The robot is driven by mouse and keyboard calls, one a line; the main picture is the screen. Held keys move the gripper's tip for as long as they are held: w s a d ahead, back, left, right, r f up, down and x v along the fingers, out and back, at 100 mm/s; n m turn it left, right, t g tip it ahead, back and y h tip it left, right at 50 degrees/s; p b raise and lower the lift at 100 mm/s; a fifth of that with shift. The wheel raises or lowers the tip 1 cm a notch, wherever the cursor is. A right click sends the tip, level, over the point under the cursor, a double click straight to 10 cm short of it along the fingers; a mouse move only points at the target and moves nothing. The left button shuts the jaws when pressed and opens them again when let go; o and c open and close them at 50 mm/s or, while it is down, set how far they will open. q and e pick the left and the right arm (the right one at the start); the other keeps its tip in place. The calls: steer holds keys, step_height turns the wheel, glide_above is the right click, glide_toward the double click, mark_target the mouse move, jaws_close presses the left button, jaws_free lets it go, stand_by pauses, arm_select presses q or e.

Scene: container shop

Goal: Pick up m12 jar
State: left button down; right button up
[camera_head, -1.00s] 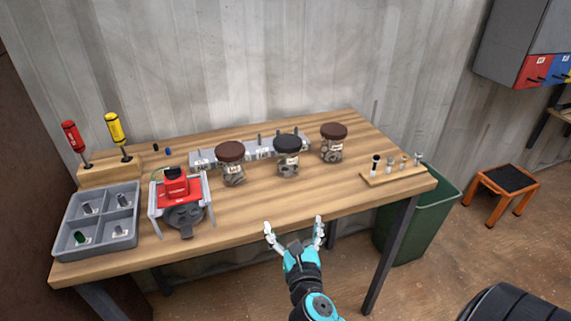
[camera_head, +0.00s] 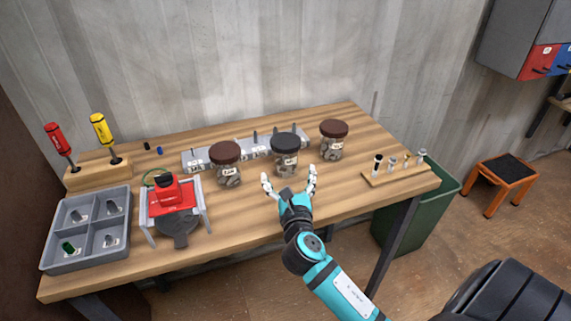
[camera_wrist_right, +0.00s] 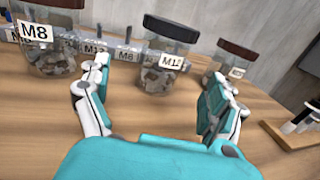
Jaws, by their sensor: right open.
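Three clear jars with dark lids stand upright in a row on the wooden workbench. The middle, black-lidded jar (camera_head: 286,158) carries a label that reads like M12 in the right wrist view (camera_wrist_right: 163,72). A brown-lidded jar (camera_head: 226,166) stands to its left, labelled M8 in the right wrist view (camera_wrist_right: 52,48). Another brown-lidded jar (camera_head: 333,142) stands to its right, its label too small to read. My right gripper (camera_head: 289,187) is open and empty, just in front of the middle jar, fingers pointing at it and apart from it. My left gripper is out of view.
Behind the jars is a grey labelled rack (camera_head: 197,162). To the left are a red-topped device (camera_head: 168,199), a grey compartment tray (camera_head: 62,262) and two screwdrivers in a wooden block (camera_head: 95,176). A small wooden bolt holder (camera_head: 398,176) is at the right.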

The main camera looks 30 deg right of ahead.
mark_target(285, 156)
steer(key=x, duration=0.9)
steer(key=shift+s+d+f+p, duration=0.1)
steer(key=shift+s+d+p, duration=0.05)
steer(key=shift+d+p, duration=0.15)
steer(key=shift+a, duration=0.1)
steer(key=shift+s, duration=0.1)
steer(key=shift+c, duration=0.3)
steer(key=c, duration=1.5)
